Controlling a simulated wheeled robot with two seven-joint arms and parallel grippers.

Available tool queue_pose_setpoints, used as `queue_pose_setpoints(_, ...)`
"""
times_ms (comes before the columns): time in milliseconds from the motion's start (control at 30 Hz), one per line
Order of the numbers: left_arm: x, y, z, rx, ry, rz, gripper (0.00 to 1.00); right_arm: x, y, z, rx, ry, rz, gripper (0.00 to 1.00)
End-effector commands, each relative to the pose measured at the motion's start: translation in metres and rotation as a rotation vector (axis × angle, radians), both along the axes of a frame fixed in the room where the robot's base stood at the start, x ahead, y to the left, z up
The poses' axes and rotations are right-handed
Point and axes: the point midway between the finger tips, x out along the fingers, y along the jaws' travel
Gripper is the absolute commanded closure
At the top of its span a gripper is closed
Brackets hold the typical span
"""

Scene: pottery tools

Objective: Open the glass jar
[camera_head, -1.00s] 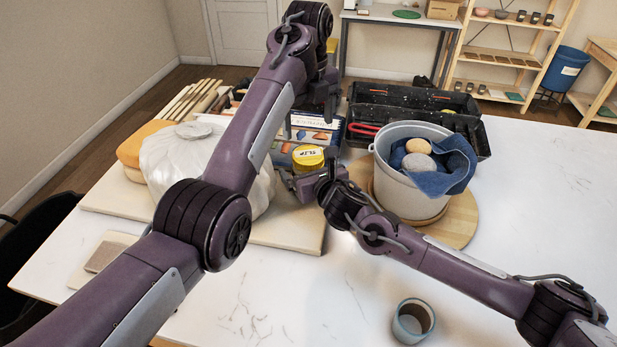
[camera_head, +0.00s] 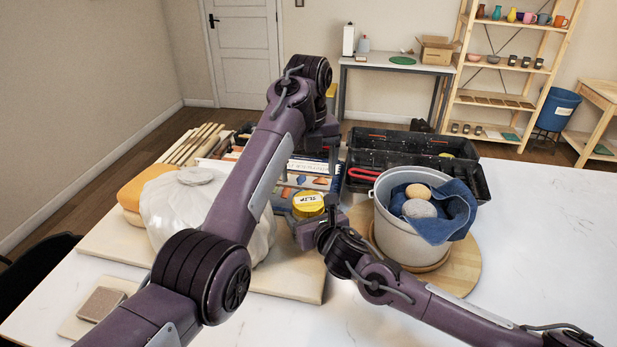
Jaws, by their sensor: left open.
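The jar has a yellow lid (camera_head: 308,204) with a white label. It is at the middle of the table, right of the plastic-wrapped lump; its body is mostly hidden. My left gripper (camera_head: 313,172) is open and points down above the lid, with nothing between its fingers. My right gripper (camera_head: 302,232) reaches in from the right, low at the jar's near side. Its fingers overlap the jar's body in the picture, and I cannot tell whether they are closed on it.
A grey bucket (camera_head: 392,228) with a blue cloth and stones stands on a round wooden board (camera_head: 462,270) at the right. A black tool tray (camera_head: 410,140) and a book (camera_head: 300,178) lie behind. A wrapped lump (camera_head: 180,215) is at the left. The right table side is clear.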

Motion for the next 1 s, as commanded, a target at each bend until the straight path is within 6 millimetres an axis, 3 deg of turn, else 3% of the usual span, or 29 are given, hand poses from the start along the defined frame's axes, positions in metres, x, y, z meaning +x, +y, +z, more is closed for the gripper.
queue_pose_setpoints(600, 0.000, 0.000, -0.074, 0.001, 0.001, -0.056, 0.16, 0.000, 0.000, 0.000, 0.000, 0.000, -0.001, 0.92)
queue_pose_setpoints(1000, 0.000, 0.000, -0.080, 0.000, 0.000, -0.056, 0.19, 0.000, 0.000, 0.000, -0.001, 0.001, -0.001, 0.92)
